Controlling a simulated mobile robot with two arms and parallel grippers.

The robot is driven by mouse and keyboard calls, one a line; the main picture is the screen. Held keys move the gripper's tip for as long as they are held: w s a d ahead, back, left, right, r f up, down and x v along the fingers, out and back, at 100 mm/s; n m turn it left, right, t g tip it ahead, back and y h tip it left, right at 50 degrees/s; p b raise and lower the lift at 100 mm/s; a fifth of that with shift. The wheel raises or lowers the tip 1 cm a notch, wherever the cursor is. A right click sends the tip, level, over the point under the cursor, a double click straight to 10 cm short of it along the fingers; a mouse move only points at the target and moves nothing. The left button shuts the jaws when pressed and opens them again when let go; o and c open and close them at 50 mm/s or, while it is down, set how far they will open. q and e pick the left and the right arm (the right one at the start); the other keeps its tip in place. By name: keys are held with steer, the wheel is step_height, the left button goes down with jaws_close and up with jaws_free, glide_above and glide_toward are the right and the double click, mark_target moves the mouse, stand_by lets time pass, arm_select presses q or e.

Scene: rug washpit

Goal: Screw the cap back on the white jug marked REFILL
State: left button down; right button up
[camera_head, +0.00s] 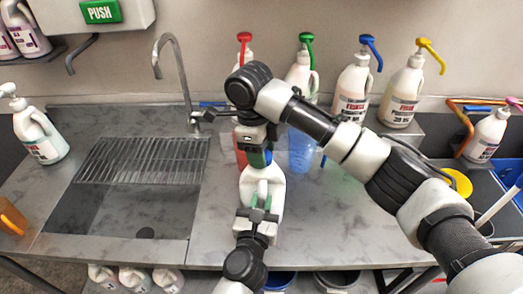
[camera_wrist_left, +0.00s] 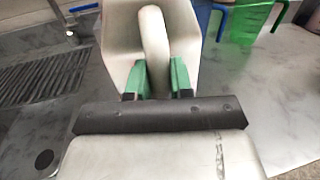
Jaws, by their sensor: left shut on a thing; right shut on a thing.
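A white jug (camera_head: 268,190) stands on the steel counter just right of the sink. It also shows in the left wrist view (camera_wrist_left: 190,40), with its handle (camera_wrist_left: 154,50) toward me. No REFILL marking is readable from here. My left gripper (camera_head: 257,214) is shut on the handle, its green pads on either side of it. My right gripper (camera_head: 257,157) comes down over the jug's top and is shut on the cap there. The cap and the jug's neck are mostly hidden by that gripper, so I cannot tell how the cap sits.
The sink (camera_head: 120,210) with its drain rack (camera_head: 145,160) lies left. A blue measuring jug (camera_head: 301,150) and a red one (camera_head: 240,155) stand close behind the white jug. Several pump bottles line the wall. The counter's right front is clear.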

steer(key=o, duration=0.9)
steer(key=shift+c, duration=0.5)
steer(key=shift+r, duration=0.1)
